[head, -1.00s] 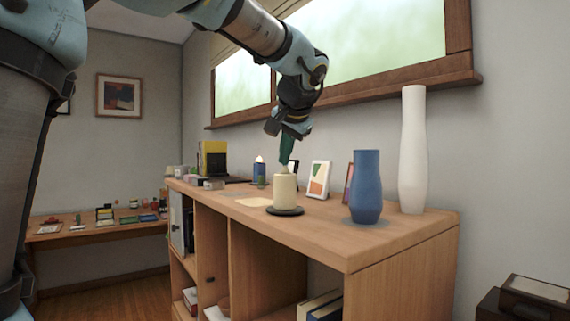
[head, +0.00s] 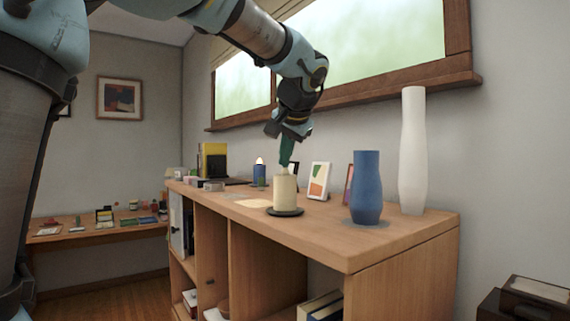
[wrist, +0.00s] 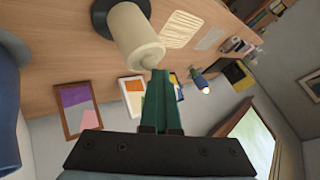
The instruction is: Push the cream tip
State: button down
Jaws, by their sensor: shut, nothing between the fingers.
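A cream cylinder (head: 285,196) stands upright on a dark round base (head: 285,212) on top of the wooden cabinet. A small pale cream tip (head: 284,171) rises from its top. In the wrist view the cylinder (wrist: 136,36) points toward my fingers, with the tip (wrist: 152,62) at its near end. My gripper (head: 287,162) is shut and empty, its green fingers pointing down right above the tip. The fingertips (wrist: 168,72) sit at or beside the tip; I cannot tell whether they touch, and the fingers partly cover it.
A blue vase (head: 367,188) and a tall white vase (head: 413,150) stand to the right. Picture frames (head: 319,181) stand behind. A small blue object with a pale top (head: 259,174) is farther back. The cabinet top (head: 330,229) is clear at the front; the window sill (head: 400,93) is above.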

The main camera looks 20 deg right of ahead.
jog(key=shift+f, duration=0.1)
notch_tip(320, 180, up, 6)
jog(key=p, duration=0.4)
jog(key=shift+p, duration=0.35)
jog(key=w+a+f+n+g+y, duration=0.1)
jog(key=a+f+n+g, duration=0.1)
jog(key=a+f, duration=0.75)
jog(key=w+a+f+n+g+y, duration=0.1)
jog(key=w+a+f+n+g, duration=0.1)
jog(key=a+f, duration=0.7)
jog(key=s+a+f+n+g, duration=0.1)
jog(key=s+a+f+n, duration=0.2)
jog(key=s+a+f, duration=0.3)
jog(key=s+a+f+n+g, duration=0.2)
jog(key=s+a+f, duration=0.4)
jog(key=a+f, duration=0.5)
jog(key=shift+s+a+f+n, duration=0.2)
jog(key=shift+s+a+n, duration=0.15)
jog(key=shift+n, duration=0.35)
